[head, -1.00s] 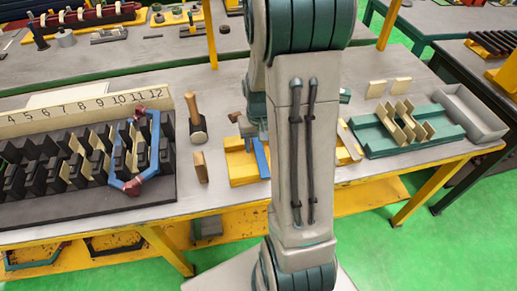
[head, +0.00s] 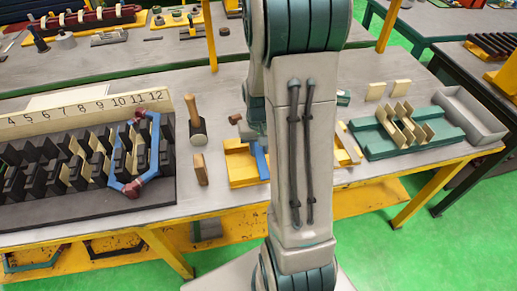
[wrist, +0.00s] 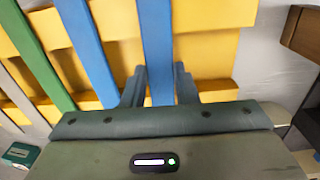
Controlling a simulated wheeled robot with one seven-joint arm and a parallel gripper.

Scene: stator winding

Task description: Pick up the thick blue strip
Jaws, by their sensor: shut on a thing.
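In the wrist view my gripper (wrist: 159,88) has its two dark fingers on either side of a blue strip (wrist: 156,40), shut on it. A second blue strip (wrist: 86,42) lies just left of it, with a green strip (wrist: 46,55) further left. The strips cross a yellow rack (wrist: 205,50). Thickness is hard to compare from this angle. In the head view a blue strip (head: 262,165) shows at the right of the yellow rack (head: 240,172). My arm hides the rest of the rack and most of the gripper.
A wooden-handled mallet (head: 196,122) and a wooden block (head: 200,168) stand left of the rack. A slotted black stator (head: 60,200) with a blue coil (head: 153,150) is further left. A green fixture (head: 375,140) and grey tray (head: 470,112) are at right.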

